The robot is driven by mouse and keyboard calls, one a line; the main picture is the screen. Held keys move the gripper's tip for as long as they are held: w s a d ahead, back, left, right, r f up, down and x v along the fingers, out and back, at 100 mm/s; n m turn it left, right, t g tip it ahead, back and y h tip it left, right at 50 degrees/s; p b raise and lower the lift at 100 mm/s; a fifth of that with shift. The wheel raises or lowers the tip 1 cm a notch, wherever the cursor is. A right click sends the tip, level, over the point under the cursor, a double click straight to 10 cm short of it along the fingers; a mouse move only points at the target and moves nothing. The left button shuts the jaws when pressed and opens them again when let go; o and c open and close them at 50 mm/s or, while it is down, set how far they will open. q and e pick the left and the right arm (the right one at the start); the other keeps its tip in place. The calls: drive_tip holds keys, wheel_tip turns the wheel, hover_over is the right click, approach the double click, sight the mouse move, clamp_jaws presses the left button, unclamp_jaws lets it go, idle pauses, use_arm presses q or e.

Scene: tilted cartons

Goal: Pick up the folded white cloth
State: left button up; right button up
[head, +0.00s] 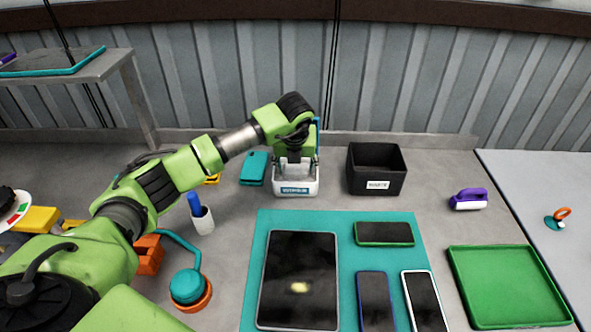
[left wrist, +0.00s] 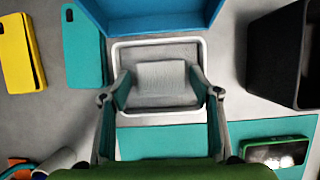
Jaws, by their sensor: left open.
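The folded white cloth (left wrist: 161,75) lies in a white-rimmed bin (left wrist: 160,113) in the left wrist view. The same bin (head: 296,189) shows in the head view, with a label on its front, at the back of the table. My left gripper (left wrist: 161,92) is open, its two fingers apart on either side of the cloth in the picture and nothing between them. In the head view my left gripper (head: 296,152) points down over the bin. My right gripper is not in view.
A black bin (head: 376,185) stands close to the right of the white bin. A teal phone case (head: 254,168) lies to its left. A teal mat (head: 348,268) in front carries a tablet and several phones. A green tray (head: 507,288) sits at the right.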

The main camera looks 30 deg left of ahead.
sight(296, 170)
use_arm(q)
drive_tip(key=c, duration=0.8)
drive_tip(key=shift+r+b, duration=0.45)
drive_tip(key=shift+r, duration=0.05)
wheel_tip(296, 170, up, 2)
drive_tip(key=shift+s+d+r+b, duration=0.15)
drive_tip(key=shift+r+b, duration=0.1)
drive_tip(key=shift+b, duration=0.45)
drive_tip(key=s+d+r+b, duration=0.1)
drive_tip(key=s+d+r, duration=0.1)
drive_tip(key=s+r, duration=0.1)
drive_tip(key=s+d+r+b, duration=0.1)
drive_tip(key=s+d+r, duration=0.1)
drive_tip(key=s, duration=0.3)
drive_tip(key=s+d+r+b, duration=0.1)
drive_tip(key=s+r, duration=0.3)
drive_tip(key=shift+s+d+r, duration=0.2)
drive_tip(key=shift+d+r, duration=0.1)
drive_tip(key=shift+d, duration=0.1)
